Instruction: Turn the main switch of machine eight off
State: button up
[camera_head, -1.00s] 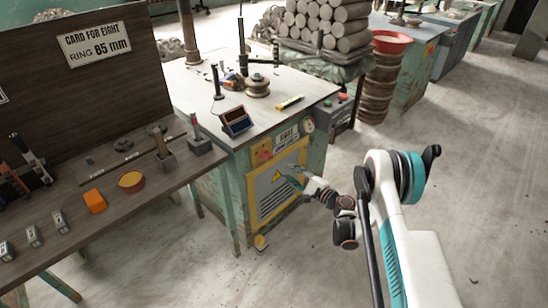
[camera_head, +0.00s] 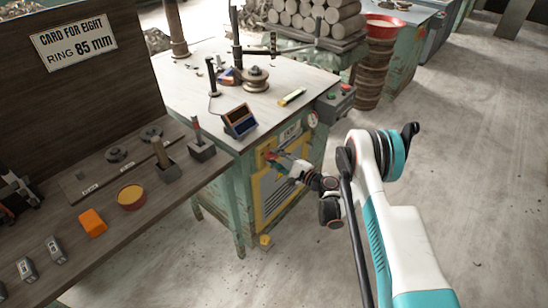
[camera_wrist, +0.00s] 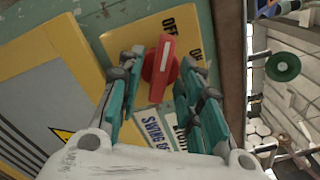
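The main switch (camera_wrist: 161,68) is a red knob with a white mark, on a yellow plate (camera_wrist: 188,22) lettered OFF and ON. In the wrist view its white mark points towards the top of the picture; I cannot tell exactly which word it lines up with. My gripper (camera_wrist: 163,64) is open, with one teal-and-grey finger on each side of the knob; contact is not clear. In the head view my gripper (camera_head: 273,158) is at the front of machine eight (camera_head: 240,207), largely covering the switch plate (camera_head: 262,161).
A yellow panel (camera_head: 270,206) with grey slats is below the switch. A dark bench (camera_head: 165,205) with small items stands left. The floor (camera_head: 430,150) right of the machine is clear.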

grip_shut()
jog(key=shift+n, duration=3)
grip_release()
